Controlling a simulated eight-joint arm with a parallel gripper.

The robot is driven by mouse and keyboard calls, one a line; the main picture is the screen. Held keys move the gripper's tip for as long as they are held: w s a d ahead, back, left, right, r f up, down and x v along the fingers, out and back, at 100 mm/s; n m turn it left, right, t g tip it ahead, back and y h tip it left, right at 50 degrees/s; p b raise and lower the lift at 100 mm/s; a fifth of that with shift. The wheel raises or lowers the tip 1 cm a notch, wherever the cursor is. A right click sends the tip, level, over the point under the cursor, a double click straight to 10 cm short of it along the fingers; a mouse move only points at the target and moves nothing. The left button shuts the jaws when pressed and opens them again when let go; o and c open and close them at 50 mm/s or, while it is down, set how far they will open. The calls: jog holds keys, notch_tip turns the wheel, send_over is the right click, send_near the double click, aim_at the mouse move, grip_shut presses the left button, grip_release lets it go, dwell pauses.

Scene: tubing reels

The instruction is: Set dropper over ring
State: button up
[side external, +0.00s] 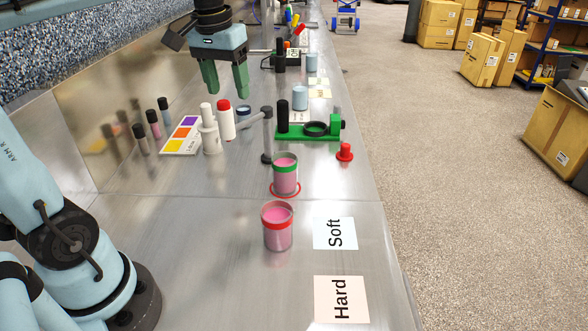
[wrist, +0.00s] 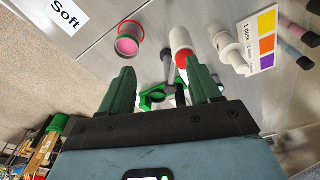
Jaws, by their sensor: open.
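A white dropper-like bottle (side external: 210,132) with a narrow top stands upright on the steel bench; it also shows in the wrist view (wrist: 228,45). A white bottle with a red cap (side external: 226,122) stands right beside it and shows in the wrist view (wrist: 181,42). A thin red ring (side external: 271,191) lies flat on the bench around the base of a green-banded cup of pink liquid (side external: 285,178). A black ring (side external: 316,128) sits on a green stand. I cannot tell which ring is meant. My gripper (side external: 226,92) is open and empty, raised above the bench; its green fingers show in the wrist view (wrist: 160,75).
A red-banded cup of pink liquid (side external: 277,230) stands near the "Soft" card (side external: 335,233), with a "Hard" card (side external: 341,299) closer. A dark post with an arm (side external: 267,140), a red knob (side external: 345,152), a colour card (side external: 180,138) and small vials (side external: 153,122) surround the bottles.

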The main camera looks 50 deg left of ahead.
aim_at(223, 109)
jog(key=shift+n+g, duration=0.7)
jog(key=shift+g, duration=0.1)
jog(key=a, duration=0.1)
jog(key=a+r, duration=0.2)
jog(key=shift+w+a, duration=0.3)
jog(key=shift+a, duration=0.1)
jog(key=shift+f, duration=6.05)
grip_shut()
